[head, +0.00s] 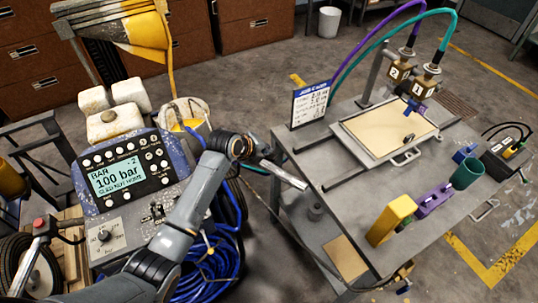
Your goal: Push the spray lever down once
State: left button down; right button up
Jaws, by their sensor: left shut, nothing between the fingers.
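The line striper's blue control panel (128,178) is at the left, with a lit screen (118,180) reading "100 bar". Beside it, at the far left, is a grip with a red knob (39,222). I cannot tell for sure which part is the spray lever. My left arm crosses in front of the panel's right side. My left gripper (303,185) is shut and empty, pointing right, near the left edge of the grey worktable, apart from the panel and the red knob. My right gripper is not in view.
The worktable (345,205) at the right carries a framed board (388,128), a job card (310,104), a yellow block (392,220), a purple block (434,198) and a green cup (467,173). Blue hose (205,275) lies coiled below my arm. Brown drawers stand behind.

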pick_arm(q)
jog(key=shift+s+d+f+b, duration=0.15)
jog(key=shift+f+b, duration=0.25)
jog(key=shift+f, duration=0.3)
dwell(0.5)
jog(key=shift+r, duration=0.1)
dwell(0.4)
jog(key=shift+w+a+r+p, duration=0.15)
jog(key=shift+r+p, duration=0.35)
jog(key=shift+r, duration=0.1)
jog(key=shift+w+a+r+p, duration=0.1)
jog(key=shift+a+r+p, duration=0.05)
jog(key=shift+r+p, duration=0.35)
jog(key=shift+r, duration=0.15)
jog(key=r+p, duration=0.1)
jog(key=a+r+p, duration=0.1)
jog(key=r, duration=0.1)
jog(key=w+r+p, duration=0.1)
jog(key=shift+a+r, duration=0.15)
jog(key=shift+r, duration=0.15)
jog(key=shift+s, duration=0.15)
